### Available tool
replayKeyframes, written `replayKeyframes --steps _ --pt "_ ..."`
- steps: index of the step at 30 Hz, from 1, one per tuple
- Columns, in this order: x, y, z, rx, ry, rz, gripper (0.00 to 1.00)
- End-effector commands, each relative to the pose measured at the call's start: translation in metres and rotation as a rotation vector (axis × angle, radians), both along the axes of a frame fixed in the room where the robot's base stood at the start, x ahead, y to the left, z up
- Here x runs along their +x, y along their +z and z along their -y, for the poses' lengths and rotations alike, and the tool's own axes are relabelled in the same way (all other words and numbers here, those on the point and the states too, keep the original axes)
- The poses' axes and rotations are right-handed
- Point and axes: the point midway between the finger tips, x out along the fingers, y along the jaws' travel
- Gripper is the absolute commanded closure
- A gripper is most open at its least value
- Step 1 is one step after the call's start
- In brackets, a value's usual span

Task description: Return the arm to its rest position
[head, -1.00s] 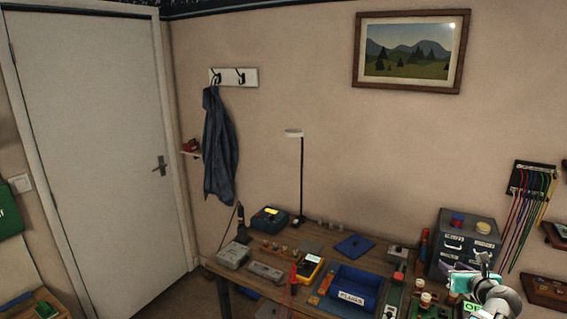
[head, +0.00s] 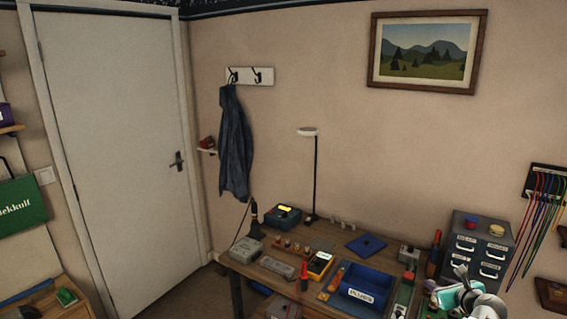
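My arm shows at the lower right of the head view, in front of the workbench's right end. My gripper (head: 462,274) is small and partly cut up by the clutter behind it. I cannot tell whether its fingers are open or shut, or whether anything is between them. The grey drawer cabinet (head: 476,245) stands just behind it in the picture.
The workbench (head: 335,262) holds a blue bin (head: 364,286) labelled PLUGS, a blue lid (head: 366,244), a yellow meter (head: 319,264) and a lamp (head: 315,175). A door (head: 110,140) is at left. Floor shows between door and bench.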

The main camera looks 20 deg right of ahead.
Motion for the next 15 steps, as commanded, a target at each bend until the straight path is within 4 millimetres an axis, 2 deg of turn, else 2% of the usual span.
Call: replayKeyframes --steps 5,9,15 --pt "0.033 -0.043 -0.046 -0.055 0.164 -0.112 0.65" --pt "0.057 -0.084 -0.093 -0.119 0.336 -0.215 0.65" --pt "0.081 -0.139 -0.164 -0.214 0.596 -0.345 0.65"
